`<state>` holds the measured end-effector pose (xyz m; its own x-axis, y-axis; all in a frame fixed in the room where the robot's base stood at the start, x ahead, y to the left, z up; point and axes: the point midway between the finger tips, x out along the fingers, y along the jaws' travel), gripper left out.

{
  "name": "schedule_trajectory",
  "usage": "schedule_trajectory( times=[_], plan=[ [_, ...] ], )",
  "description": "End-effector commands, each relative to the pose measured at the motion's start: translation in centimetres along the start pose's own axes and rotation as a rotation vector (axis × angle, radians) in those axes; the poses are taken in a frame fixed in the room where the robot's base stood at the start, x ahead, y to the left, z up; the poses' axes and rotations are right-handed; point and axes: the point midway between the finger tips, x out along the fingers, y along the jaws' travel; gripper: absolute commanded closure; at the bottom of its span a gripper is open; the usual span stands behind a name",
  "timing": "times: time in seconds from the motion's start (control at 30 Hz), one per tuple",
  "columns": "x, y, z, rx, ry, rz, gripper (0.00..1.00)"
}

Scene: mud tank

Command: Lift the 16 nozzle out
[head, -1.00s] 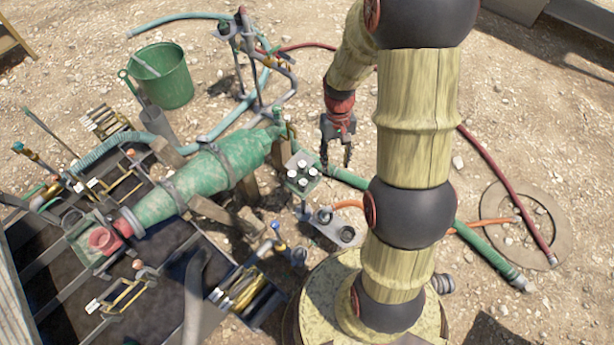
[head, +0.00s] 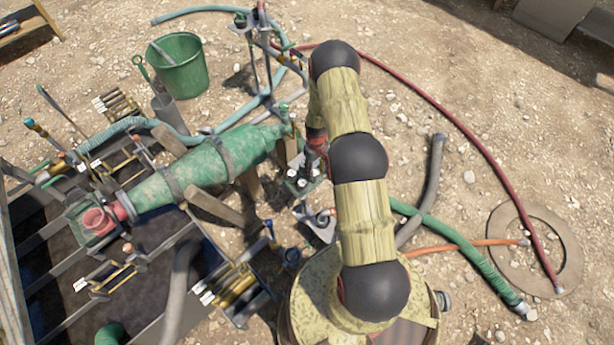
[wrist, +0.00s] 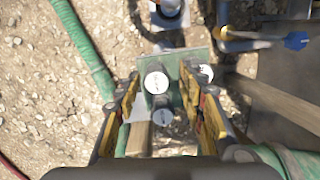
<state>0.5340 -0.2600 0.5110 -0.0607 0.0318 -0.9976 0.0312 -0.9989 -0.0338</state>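The nozzles stand upright in a small green rack, their round white tops marked with print too small to read, so I cannot tell which is the 16 nozzle. In the wrist view one nozzle (wrist: 157,82) lies between my fingers, a second (wrist: 163,117) is nearer, and a third (wrist: 205,74) is beside the right finger. The green rack (wrist: 177,56) shows around them and, partly hidden by my arm, in the head view (head: 297,187). My gripper (wrist: 160,72) is open above the rack, its fingers on either side of the first nozzle; contact is not clear.
A large green tapered vessel (head: 210,167) lies left of the rack. A grey stand (head: 318,226) with round parts is close by on the ground. A wooden beam (wrist: 275,103) lies right of the rack. A green hose (wrist: 85,48) runs on the left over open gravel.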

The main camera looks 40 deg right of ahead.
Motion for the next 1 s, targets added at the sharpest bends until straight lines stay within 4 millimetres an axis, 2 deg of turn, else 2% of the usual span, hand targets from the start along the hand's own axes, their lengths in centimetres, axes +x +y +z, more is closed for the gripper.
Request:
schedule_trajectory(
  times=[0.07, 0.27, 0.63, 0.9, 1.0],
  plan=[
    [-0.2, 0.7, -1.3, -0.046, 0.037, 0.022, 0.60],
    [0.3, 1.0, -1.8, -0.107, 0.057, 0.036, 0.60],
    [3.6, 0.9, -1.9, -0.108, 0.057, 0.036, 0.60],
    [7.4, 0.8, -1.9, -0.107, 0.056, 0.035, 0.60],
    [7.7, 0.9, -2.0, -0.107, 0.057, 0.036, 0.60]
  ],
)
